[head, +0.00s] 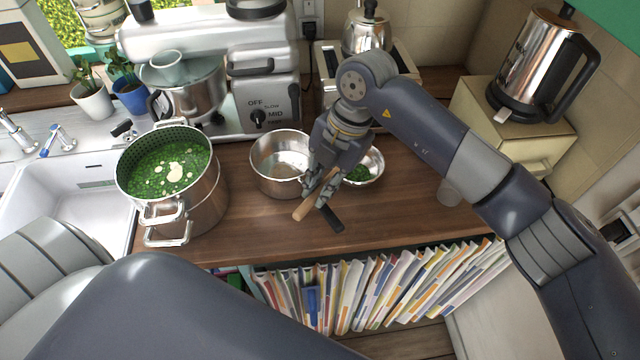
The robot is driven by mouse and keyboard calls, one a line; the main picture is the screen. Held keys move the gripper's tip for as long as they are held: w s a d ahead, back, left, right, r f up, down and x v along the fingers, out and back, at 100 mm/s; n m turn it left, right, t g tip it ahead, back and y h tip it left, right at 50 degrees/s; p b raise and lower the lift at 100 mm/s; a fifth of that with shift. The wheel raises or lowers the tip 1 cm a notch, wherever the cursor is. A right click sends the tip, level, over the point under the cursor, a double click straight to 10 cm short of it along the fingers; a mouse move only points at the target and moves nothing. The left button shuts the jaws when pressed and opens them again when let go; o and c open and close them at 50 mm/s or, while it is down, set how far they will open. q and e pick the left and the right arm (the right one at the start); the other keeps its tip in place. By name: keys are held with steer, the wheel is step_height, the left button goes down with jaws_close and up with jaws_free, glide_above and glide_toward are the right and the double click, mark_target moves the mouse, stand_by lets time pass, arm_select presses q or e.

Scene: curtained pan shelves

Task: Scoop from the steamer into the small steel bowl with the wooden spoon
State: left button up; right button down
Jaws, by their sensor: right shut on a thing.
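The steamer (208,200) is a tall steel pot at the left with a perforated upper part. It is filled with green pieces and a few pale ones. The small steel bowl (376,170) stands right of centre on the wooden counter, with some green food in it. My right gripper (330,185) is at the bowl's left front side, shut on the wooden spoon (304,208). The spoon's handle end sticks out toward the front left. Its head is hidden behind the gripper. My left arm crosses the lower left; its gripper is out of view.
A wider, empty steel pan (268,172) stands between steamer and bowl. A stand mixer (215,75) is behind. A kettle (540,68) stands on a cream box (515,125) at the right. A small clear cup (449,192) is right of the bowl. Books (370,285) fill the shelf below.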

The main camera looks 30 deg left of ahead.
steer(key=shift+s+d+y, duration=0.1)
steer(key=shift+y, duration=0.2)
steer(key=y+b, duration=0.1)
steer(key=b, duration=0.1)
steer(key=f+y+b, duration=0.1)
steer(key=b, duration=0.1)
steer(key=shift+d, duration=0.25)
steer(key=shift+r+y+b, duration=0.15)
steer(key=shift+y+b, duration=0.25)
steer(key=shift+b, duration=0.2)
arm_select(q)
step_height(320, 180, down, 6)
steer(key=shift+w+r, duration=0.1)
steer(key=shift+w, duration=0.05)
arm_select(e)
steer(key=shift+r, duration=0.15)
